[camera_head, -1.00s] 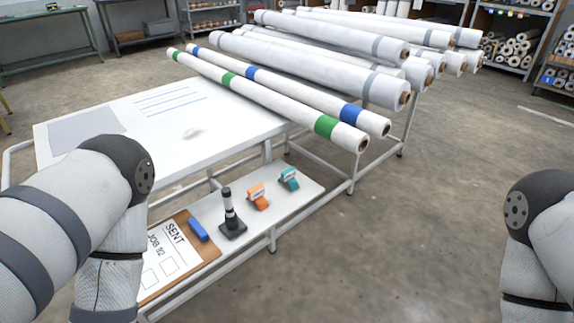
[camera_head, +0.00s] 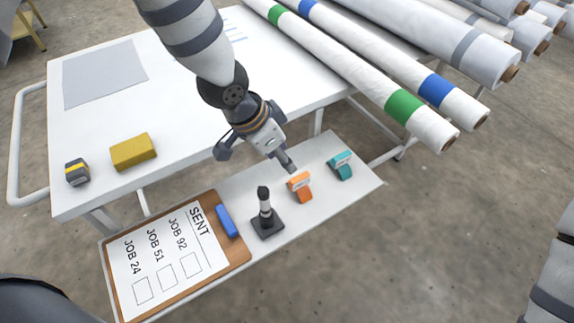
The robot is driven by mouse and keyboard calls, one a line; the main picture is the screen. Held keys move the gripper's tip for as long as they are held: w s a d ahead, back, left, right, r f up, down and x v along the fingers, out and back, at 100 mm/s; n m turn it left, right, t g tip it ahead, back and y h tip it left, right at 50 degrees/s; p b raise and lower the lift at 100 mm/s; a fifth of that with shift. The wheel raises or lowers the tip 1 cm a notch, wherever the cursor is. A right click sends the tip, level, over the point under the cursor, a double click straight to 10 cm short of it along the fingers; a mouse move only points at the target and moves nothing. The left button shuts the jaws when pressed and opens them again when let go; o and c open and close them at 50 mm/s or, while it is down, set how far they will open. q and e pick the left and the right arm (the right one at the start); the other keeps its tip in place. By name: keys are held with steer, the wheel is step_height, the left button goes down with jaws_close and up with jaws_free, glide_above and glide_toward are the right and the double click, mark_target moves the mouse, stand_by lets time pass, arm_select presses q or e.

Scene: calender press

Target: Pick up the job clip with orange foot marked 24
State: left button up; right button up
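The orange job clip (camera_head: 300,187) stands on the low white shelf, between a black stamp-like stand (camera_head: 265,215) and a teal clip (camera_head: 341,165). Its label is too small to read. My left gripper (camera_head: 255,155) is above and just left of the orange clip, pointing down toward the shelf. Its fingers are spread wide, one near the clip's top and one out to the left over the table edge. It holds nothing. I cannot tell whether the near finger touches the clip. My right gripper is out of view.
A clipboard (camera_head: 240,252) headed SENT lists JOB 92, JOB 51 and JOB 24, with a blue marker-like block (camera_head: 227,221) on it. The white table (camera_head: 190,115) holds a yellow block (camera_head: 133,152) and a small grey-yellow item (camera_head: 77,172). Rolls with green (camera_head: 404,106) and blue bands lie behind.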

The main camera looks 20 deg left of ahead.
mark_target(300, 177)
arm_select(q)
steer(key=b+x, duration=0.2)
steer(key=x, duration=1)
steer(key=shift+s+d, duration=0.15)
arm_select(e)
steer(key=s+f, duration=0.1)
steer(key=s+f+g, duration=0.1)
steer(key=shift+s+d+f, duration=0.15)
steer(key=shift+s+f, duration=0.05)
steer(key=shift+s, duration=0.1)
arm_select(q)
jaws_close()
